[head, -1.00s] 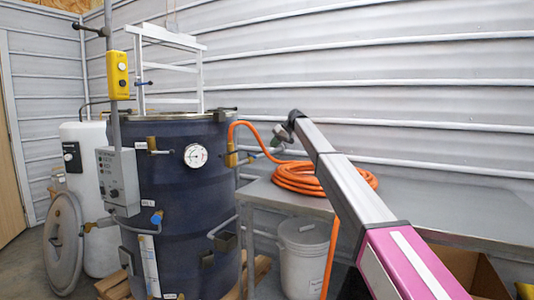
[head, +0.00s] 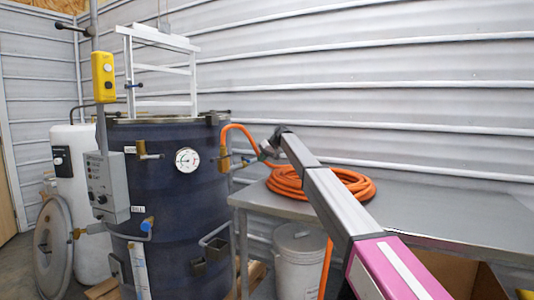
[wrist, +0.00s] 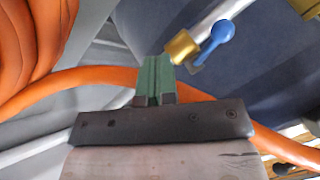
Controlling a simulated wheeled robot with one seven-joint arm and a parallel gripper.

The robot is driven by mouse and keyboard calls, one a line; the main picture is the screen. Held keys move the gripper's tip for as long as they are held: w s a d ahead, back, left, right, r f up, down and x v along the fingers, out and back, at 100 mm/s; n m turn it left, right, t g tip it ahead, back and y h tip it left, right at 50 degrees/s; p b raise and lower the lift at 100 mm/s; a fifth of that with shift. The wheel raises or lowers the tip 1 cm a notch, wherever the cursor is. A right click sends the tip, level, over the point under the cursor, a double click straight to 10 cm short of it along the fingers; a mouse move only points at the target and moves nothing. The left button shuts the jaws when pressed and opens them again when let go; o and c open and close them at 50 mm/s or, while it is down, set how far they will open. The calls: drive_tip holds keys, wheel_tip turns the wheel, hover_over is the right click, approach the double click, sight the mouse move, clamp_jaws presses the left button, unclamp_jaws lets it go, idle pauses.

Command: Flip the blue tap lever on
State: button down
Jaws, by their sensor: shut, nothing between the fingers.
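The blue tap lever (wrist: 218,38) shows in the wrist view at upper right, on a brass valve (wrist: 182,47) with a silver pipe. My gripper (wrist: 155,68) has its green fingers together with nothing between them. Its tips are just left of the brass valve, with the lever farther right; I cannot tell if they touch the valve. In the head view my gripper (head: 266,149) is beside the right side of the dark blue tank (head: 180,200), near brass fittings (head: 224,160). The lever there is too small to make out clearly.
An orange hose (head: 300,185) lies coiled on the grey table (head: 420,195) and runs up to the tank fittings. It also crosses behind my fingers in the wrist view (wrist: 100,78). Another blue-handled tap (head: 147,225) is on the tank's front. A white bucket (head: 299,262) stands below.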

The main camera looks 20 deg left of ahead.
sight(246, 160)
drive_tip(key=shift+s+a, duration=1.55)
drive_tip(key=shift+a, duration=0.15)
drive_tip(key=shift+s+a+m+t, duration=0.15)
drive_tip(key=shift+s+m+t, duration=0.3)
drive_tip(key=shift+m, duration=0.15)
drive_tip(key=shift+s+a+m+t, duration=0.35)
drive_tip(key=shift+s+m+t, duration=0.4)
drive_tip(key=shift+m, duration=0.35)
drive_tip(key=s+a+m+t, duration=0.1)
drive_tip(key=m, duration=0.1)
drive_tip(key=a+m+t+h, duration=0.1)
drive_tip(key=m, duration=0.1)
drive_tip(key=shift+s+t, duration=0.3)
drive_tip(key=shift+s, duration=0.05)
drive_tip(key=shift+s+a, duration=0.35)
drive_tip(key=shift+a, duration=0.65)
drive_tip(key=shift+s, duration=0.1)
